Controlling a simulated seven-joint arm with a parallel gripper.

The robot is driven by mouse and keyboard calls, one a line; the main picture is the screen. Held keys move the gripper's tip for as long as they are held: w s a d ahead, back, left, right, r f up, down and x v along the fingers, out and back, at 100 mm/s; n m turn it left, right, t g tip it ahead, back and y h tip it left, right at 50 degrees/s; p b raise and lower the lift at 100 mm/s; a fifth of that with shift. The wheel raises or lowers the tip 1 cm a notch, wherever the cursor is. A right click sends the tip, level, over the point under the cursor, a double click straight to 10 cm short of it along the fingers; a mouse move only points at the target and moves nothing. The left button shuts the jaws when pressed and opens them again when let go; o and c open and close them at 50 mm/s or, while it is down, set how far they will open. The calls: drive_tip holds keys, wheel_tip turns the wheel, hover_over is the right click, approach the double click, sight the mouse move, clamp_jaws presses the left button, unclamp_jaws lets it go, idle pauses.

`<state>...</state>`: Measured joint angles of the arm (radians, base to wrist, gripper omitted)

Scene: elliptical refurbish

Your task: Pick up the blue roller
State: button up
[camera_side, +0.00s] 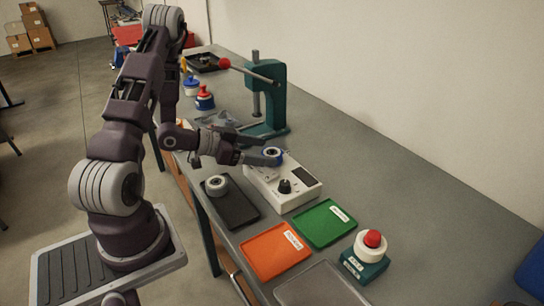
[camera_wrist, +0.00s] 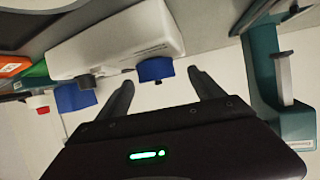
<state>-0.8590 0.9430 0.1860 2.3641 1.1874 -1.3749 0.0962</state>
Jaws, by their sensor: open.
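The blue roller (camera_side: 272,153) sits at the far end of the white tester box (camera_side: 297,199), with a pale ring and dark centre on top. In the wrist view the blue roller (camera_wrist: 155,69) shows at the edge of the white box (camera_wrist: 120,42), ahead of the gap between my fingertips. My gripper (camera_side: 264,150) is open, low and level beside the roller, with a finger overlapping it in the side view. In the wrist view my gripper (camera_wrist: 161,78) has nothing held between its fingers. Whether a finger touches the roller I cannot tell.
A teal press (camera_side: 272,98) with a red-knobbed lever stands close behind my gripper. A black tray (camera_side: 240,212) holds a white roller (camera_side: 217,185). Orange (camera_side: 270,254) and green (camera_side: 321,226) trays and a red button (camera_side: 373,239) lie nearer. The bench along the wall is clear.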

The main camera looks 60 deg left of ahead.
drive_tip(key=x, duration=0.4)
drive_tip(key=shift+d, duration=0.25)
drive_tip(key=shift+r, duration=0.1)
clamp_jaws()
wheel_tip(320, 180, up, 9)
drive_tip(key=w+d+r+h, duration=0.1)
drive_tip(key=d+r, duration=0.5)
drive_tip(key=d, duration=0.5)
hover_over(270, 152)
drive_tip(key=w, duration=0.1)
drive_tip(key=shift+y, duration=0.4)
drive_tip(key=f, duration=0.5)
drive_tip(key=shift+w+d, duration=0.1)
drive_tip(key=shift+w, duration=0.1)
